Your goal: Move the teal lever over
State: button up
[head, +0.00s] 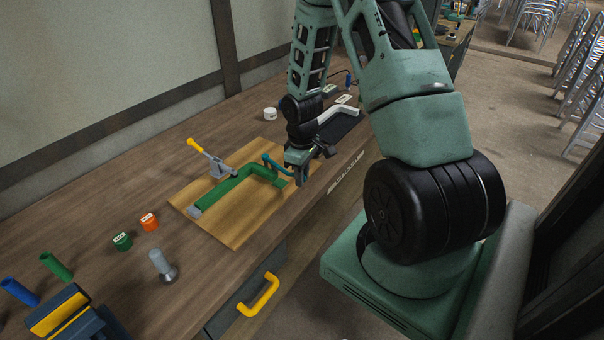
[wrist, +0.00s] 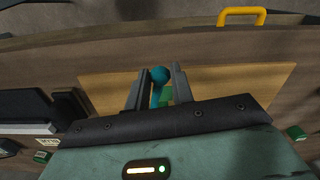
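The teal lever (head: 272,161) rises at the right end of a green pipe-like fixture (head: 225,187) on a light wooden board (head: 238,225). My gripper (head: 298,178) is down at the lever's right side and hides part of it in the head view. In the wrist view the lever's round teal knob (wrist: 160,74) sits between my two fingers (wrist: 160,85). The fingers are apart, with a narrow gap showing on each side of the knob. Contact cannot be told. Part of the green fixture shows below the knob.
A grey clamp with a yellow handle (head: 197,145) stands behind the fixture. Green (head: 122,241) and orange (head: 149,222) blocks and a grey cylinder (head: 160,263) stand to the left. A yellow drawer handle (head: 259,295) juts from the bench front. A dark tray (head: 340,126) lies beyond my gripper.

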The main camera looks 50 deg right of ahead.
jog(key=shift+w+d+r, duration=0.1)
jog(key=shift+d+r, duration=0.05)
jog(key=shift+r, duration=0.1)
jog(key=shift+d+p, duration=0.3)
jog(key=shift+d, duration=0.25)
jog(key=shift+d+p, duration=0.6)
jog(key=shift+d, duration=1.25)
jog(key=shift+d, duration=0.45)
jog(key=shift+w+d+f+p, duration=0.1)
jog(key=shift+w+d+p, duration=0.15)
jog(key=shift+d, duration=0.4)
jog(key=shift+w+d+r+p, duration=0.1)
jog(key=shift+w+d+p, duration=0.15)
jog(key=shift+d, duration=0.4)
jog(key=shift+w+d+f+p, duration=0.1)
jog(key=shift+w+d+p, duration=0.15)
jog(key=shift+d, duration=0.4)
